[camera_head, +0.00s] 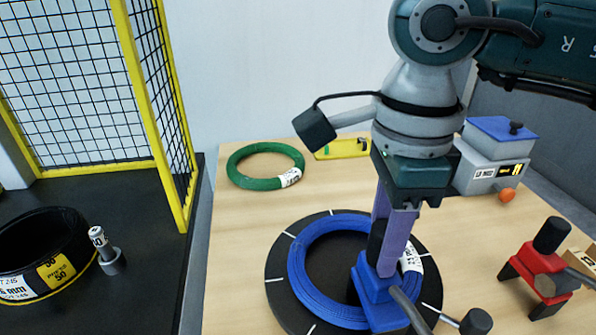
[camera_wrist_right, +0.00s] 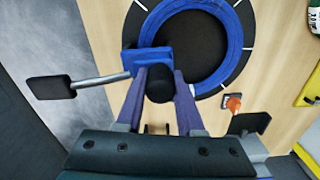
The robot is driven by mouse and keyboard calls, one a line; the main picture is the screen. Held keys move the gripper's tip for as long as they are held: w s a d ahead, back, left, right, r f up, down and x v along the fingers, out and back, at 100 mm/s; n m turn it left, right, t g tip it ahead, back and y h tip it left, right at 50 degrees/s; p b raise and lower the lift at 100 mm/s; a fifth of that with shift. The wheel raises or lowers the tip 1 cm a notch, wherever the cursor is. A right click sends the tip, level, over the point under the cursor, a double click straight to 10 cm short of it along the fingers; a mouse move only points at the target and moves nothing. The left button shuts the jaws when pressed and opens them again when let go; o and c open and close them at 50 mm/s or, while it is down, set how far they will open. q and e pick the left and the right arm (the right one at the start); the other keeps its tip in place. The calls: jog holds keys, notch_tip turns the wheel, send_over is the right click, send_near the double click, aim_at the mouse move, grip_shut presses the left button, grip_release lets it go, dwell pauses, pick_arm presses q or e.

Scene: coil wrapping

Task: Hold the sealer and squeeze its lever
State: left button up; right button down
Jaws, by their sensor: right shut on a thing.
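The sealer (camera_head: 370,297) has a blue body, a black upright grip and a grey lever rod with a black end. My right gripper (camera_head: 388,262) points down from above and is shut on the black grip, which also shows between its two purple fingers in the right wrist view (camera_wrist_right: 160,88). The sealer is over the near right part of the blue coil (camera_head: 312,290); whether it touches the coil I cannot tell. The sealer's lever (camera_head: 437,313) sticks out to the lower right, with nothing holding it. It also shows in the right wrist view (camera_wrist_right: 100,80). My left gripper is out of view.
The blue coil lies on a black round plate (camera_head: 282,268) with white marks. A red tool (camera_head: 545,270) stands at right. A green coil (camera_head: 240,178), a yellow item (camera_head: 335,152) and a grey-blue device (camera_head: 487,165) are at the back. A yellow-framed mesh fence (camera_head: 178,130) stands left.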

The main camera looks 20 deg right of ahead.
pick_arm(q)
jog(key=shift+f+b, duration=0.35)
jog(key=shift+b, duration=0.05)
dwell(0.8)
dwell(0.5)
